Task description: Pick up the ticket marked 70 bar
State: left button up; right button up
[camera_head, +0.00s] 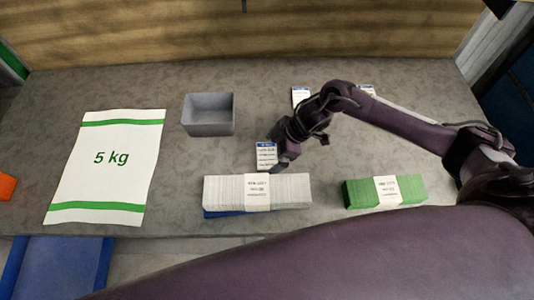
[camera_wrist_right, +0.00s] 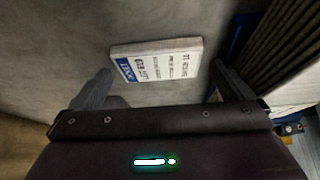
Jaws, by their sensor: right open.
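A small white ticket (camera_head: 266,155) with a blue header lies on the grey table, just left of my right gripper (camera_head: 282,158). In the right wrist view the same ticket (camera_wrist_right: 157,60) looks like a thin pad, lying between and a little beyond the two open fingers (camera_wrist_right: 160,85). Its print appears upside down there and is too blurred to read. Two similar tickets lie farther back, one left (camera_head: 300,96) and one right (camera_head: 366,90) of my right forearm. I cannot read which one is marked 70 bar. My left gripper is not in view.
A white banded stack (camera_head: 290,190) on something blue lies in front of the ticket, with a green banded stack (camera_head: 410,188) to its right. A grey open box (camera_head: 208,130) stands behind left. A 5 kg sack (camera_head: 112,180) lies flat at left. The table between is clear.

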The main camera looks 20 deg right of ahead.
jog(key=shift+x, duration=0.75)
jog(key=shift+w+r, duration=0.1)
jog(key=c, duration=0.8)
